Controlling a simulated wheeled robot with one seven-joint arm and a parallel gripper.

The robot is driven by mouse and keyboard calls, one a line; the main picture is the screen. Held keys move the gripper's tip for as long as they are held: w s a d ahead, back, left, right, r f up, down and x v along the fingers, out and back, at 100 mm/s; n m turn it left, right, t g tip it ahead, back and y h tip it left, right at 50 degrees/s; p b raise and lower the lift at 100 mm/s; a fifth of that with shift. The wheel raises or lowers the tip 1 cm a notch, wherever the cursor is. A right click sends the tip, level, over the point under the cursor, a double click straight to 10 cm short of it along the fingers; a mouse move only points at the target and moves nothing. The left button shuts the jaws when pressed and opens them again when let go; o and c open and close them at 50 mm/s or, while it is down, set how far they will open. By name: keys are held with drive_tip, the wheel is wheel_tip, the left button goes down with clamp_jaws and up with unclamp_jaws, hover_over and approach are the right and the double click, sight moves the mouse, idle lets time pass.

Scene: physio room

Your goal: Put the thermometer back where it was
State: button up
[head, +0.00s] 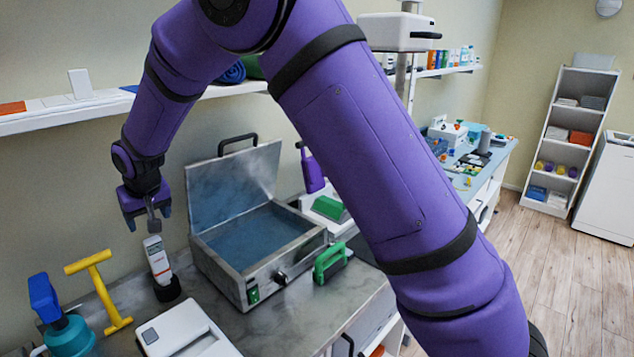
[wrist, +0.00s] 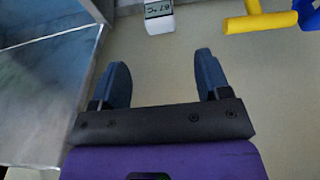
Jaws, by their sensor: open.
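The thermometer (head: 157,262) is a white stick-like device with a small display and red marking. It stands slightly tilted, with its lower end in a dark round holder (head: 168,291) on the grey counter, left of the open metal bath. In the wrist view the thermometer's display end (wrist: 158,18) shows at the top edge, beyond the fingertips; the rest is cut off. My gripper (head: 147,220) is above the thermometer in the head view. In the wrist view my gripper (wrist: 161,70) is open, with nothing between its fingers.
The metal bath (head: 268,262) stands open, lid raised, close on the right. A yellow T-shaped tool (head: 103,290) and a teal-and-blue object (head: 66,330) stand left. A white flat device (head: 185,332) lies in front. A wall shelf (head: 60,118) runs behind.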

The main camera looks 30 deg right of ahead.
drive_tip(key=s+d+r+m, duration=0.2)
drive_tip(key=s+d+r, duration=1.4)
drive_tip(key=d+r, duration=0.3)
drive_tip(key=s+d, duration=0.6)
drive_tip(key=s, duration=0.6)
drive_tip(key=s+d+f+m+t+h, duration=0.1)
drive_tip(key=s+d, duration=0.5)
drive_tip(key=s, duration=0.7)
